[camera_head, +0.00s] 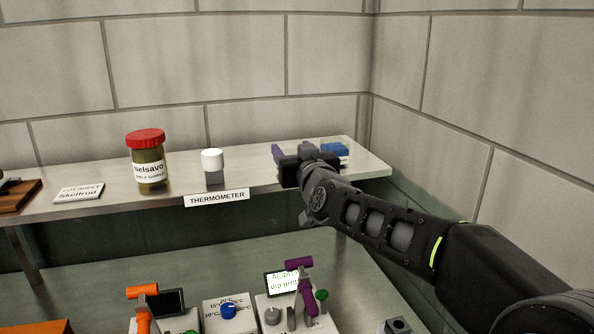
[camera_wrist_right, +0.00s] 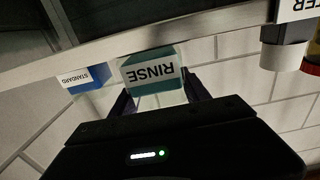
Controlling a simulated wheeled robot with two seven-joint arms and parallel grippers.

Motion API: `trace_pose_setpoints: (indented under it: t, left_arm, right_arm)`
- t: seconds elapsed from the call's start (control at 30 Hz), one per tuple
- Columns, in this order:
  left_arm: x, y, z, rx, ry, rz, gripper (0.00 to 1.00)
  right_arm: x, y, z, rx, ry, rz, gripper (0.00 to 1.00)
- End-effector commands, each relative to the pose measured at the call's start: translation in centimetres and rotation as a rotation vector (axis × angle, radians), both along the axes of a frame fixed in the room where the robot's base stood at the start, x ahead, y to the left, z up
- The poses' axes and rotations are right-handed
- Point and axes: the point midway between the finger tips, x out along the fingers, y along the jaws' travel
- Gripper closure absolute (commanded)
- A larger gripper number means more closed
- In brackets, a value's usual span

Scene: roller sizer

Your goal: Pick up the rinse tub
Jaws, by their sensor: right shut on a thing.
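The rinse tub (camera_wrist_right: 152,72) is a small teal box with a white RINSE label, upside down in the right wrist view. It sits between the two fingers of my right gripper (camera_head: 299,155), which is shut on it. In the head view my gripper is over the right part of the shelf and hides most or all of the tub. I cannot tell whether the tub still touches the shelf. My left gripper is not in view.
A blue STANDARD box (camera_wrist_right: 85,78) is close beside the tub, near the shelf's (camera_head: 368,171) right end and the wall. A white-capped thermometer container (camera_head: 212,160) and a red-lidded Nelsavo jar (camera_head: 150,170) stand to the left. Below are handles and a blue knob (camera_head: 228,311).

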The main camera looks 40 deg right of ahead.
Motion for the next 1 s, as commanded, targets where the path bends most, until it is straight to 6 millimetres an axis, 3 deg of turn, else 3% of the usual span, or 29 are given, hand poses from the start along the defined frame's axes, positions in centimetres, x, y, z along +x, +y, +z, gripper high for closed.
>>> trace_pose_setpoints:
  t: [0.1,0.47,0.8,1.0]
  left_arm:
    - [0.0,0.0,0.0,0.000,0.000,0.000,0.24]
    - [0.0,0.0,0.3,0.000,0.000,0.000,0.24]
    - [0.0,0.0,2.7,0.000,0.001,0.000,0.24]
    - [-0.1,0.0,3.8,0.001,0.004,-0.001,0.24]
  right_arm:
    - [0.0,0.0,0.0,0.000,0.000,0.000,0.90]
    - [0.0,-0.1,0.9,0.000,-0.002,-0.002,0.91]
    - [-0.1,-0.2,7.2,-0.002,-0.003,-0.004,0.91]
    - [0.0,-0.1,9.8,0.000,-0.001,-0.003,0.91]
